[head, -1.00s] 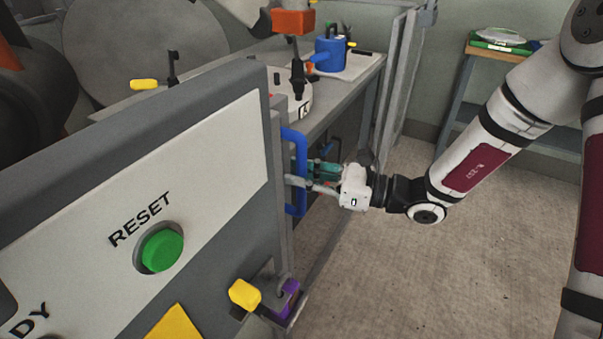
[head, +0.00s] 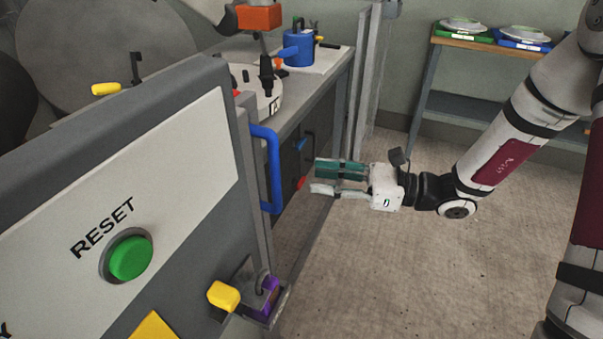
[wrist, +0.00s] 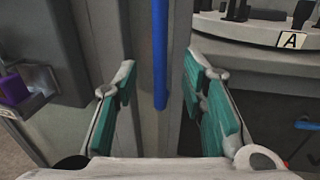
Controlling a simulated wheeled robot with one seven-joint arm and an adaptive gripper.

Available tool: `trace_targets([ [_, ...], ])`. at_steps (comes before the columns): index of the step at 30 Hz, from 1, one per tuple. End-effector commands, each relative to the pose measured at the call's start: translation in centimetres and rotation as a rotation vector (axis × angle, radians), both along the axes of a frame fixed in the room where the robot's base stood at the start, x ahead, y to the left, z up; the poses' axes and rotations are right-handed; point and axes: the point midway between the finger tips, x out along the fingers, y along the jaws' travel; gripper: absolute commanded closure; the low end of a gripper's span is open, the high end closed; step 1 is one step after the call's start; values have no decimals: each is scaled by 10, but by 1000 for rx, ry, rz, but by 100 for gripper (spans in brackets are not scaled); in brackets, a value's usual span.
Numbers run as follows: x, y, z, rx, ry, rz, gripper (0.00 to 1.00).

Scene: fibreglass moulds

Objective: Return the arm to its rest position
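My gripper (head: 318,178) is in the middle of the head view, with teal pads on its fingers. It is open and empty, to the right of the blue handle (head: 270,168) on the grey panel's edge and apart from it. In the wrist view the two fingers of my gripper (wrist: 162,85) stand wide apart. The blue handle (wrist: 160,55) shows upright between them, farther off, with nothing held. My arm reaches in from the right of the head view.
The grey panel has a green RESET button (head: 130,258) and a yellow knob (head: 223,296). Behind it is a workbench with a blue pot (head: 298,48). A shelf (head: 480,42) with trays stands at the back right. The floor (head: 400,270) below my gripper is clear.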

Motion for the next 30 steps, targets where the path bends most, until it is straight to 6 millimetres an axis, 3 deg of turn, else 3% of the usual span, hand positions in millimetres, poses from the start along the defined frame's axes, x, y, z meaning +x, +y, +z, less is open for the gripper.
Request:
trace_targets([
  [6,-2,-16,0,0,0,-1,62],
  [22,-6,-16,3,-9,-12,13,62],
  [26,-24,-11,16,-66,-77,89,62],
  [30,-65,-4,36,-188,-205,246,62],
])
